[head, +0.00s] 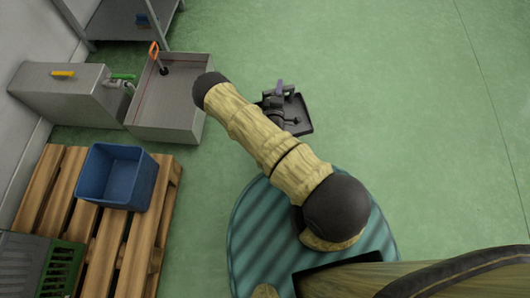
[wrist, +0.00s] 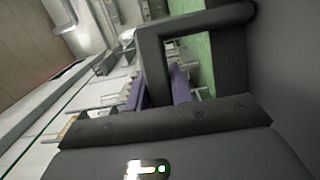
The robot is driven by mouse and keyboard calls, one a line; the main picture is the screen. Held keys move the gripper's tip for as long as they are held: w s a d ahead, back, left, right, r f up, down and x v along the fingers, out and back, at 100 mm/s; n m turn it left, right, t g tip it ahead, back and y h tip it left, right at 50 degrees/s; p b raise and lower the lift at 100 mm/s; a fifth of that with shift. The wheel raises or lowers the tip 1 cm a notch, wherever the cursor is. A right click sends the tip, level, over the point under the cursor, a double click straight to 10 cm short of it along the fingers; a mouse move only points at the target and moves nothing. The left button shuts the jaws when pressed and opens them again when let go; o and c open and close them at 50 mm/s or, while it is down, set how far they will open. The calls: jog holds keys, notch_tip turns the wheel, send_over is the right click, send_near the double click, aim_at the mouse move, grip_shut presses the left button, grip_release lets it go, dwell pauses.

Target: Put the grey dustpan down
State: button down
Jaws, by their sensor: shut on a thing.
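The grey dustpan (head: 304,124) is a dark shallow pan at the end of my outstretched arm in the head view. My gripper (head: 280,90), with purple fingers, is shut on it; the wrist hides part of the pan. In the wrist view my gripper (wrist: 158,90) has its fingers at a dark looped handle, part of the dustpan (wrist: 190,22). The exact contact is partly hidden there. Whether the pan touches the green floor or hangs above it, I cannot tell.
A steel basin (head: 170,108) with an orange-handled tool stands left of my gripper, beside a grey metal box (head: 65,92). A blue crate (head: 115,176) sits on a wooden pallet (head: 125,240), near a green-and-grey crate (head: 62,268). Green floor (head: 410,110) at right is clear.

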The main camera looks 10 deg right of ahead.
jog(key=a+f+m+g+h+b, duration=0.1)
jog(key=f+h, duration=0.1)
jog(key=f, duration=0.1)
jog(key=s+a+f+m+g+h+b, duration=0.1)
jog(key=f+b, duration=0.1)
jog(key=f, duration=0.2)
jog(key=a+f+m+g+h+b, duration=0.1)
jog(key=a+f+m+h, duration=0.1)
jog(key=f, duration=0.1)
jog(key=shift+s+f+h+b, duration=0.15)
jog(key=shift+s+h+b, duration=0.15)
jog(key=shift+b, duration=0.1)
jog(key=shift+a+f+g, duration=0.15)
jog(key=shift+g, duration=0.15)
